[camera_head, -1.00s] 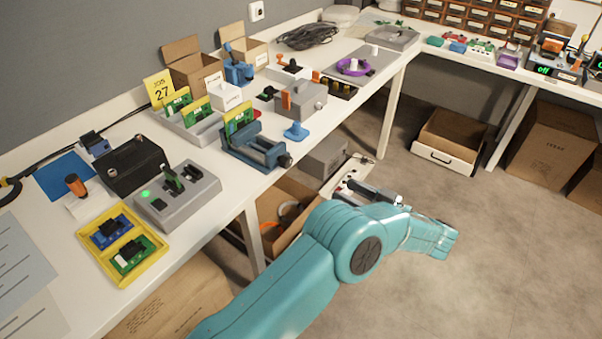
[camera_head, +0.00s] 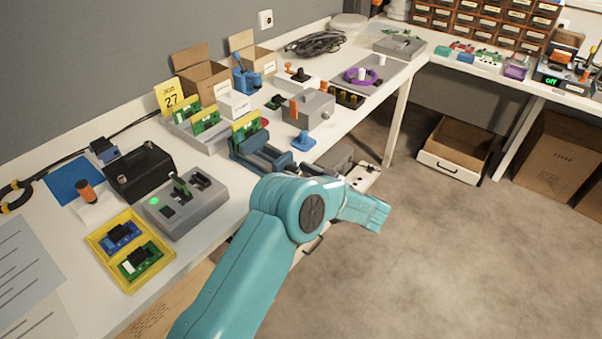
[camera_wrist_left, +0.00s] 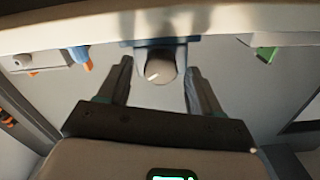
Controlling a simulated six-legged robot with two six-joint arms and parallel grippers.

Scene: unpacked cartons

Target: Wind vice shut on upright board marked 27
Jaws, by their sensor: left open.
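The blue vice (camera_head: 262,157) sits at the bench's front edge. A green board with a yellow top (camera_head: 246,128) stands upright in it; I cannot read a number on it or tell whether the jaws touch it. A yellow card marked JOB 27 (camera_head: 171,97) stands behind. In the left wrist view my left gripper (camera_wrist_left: 158,72) is open, its fingers on either side of the round grey vice knob (camera_wrist_left: 154,75); contact is not clear. My right gripper is out of view.
A grey tray with upright boards (camera_head: 203,133) is behind the vice. A blue stand (camera_head: 302,141) is to its right. A grey device with a green light (camera_head: 186,205) and a yellow tray (camera_head: 100,240) are to the left.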

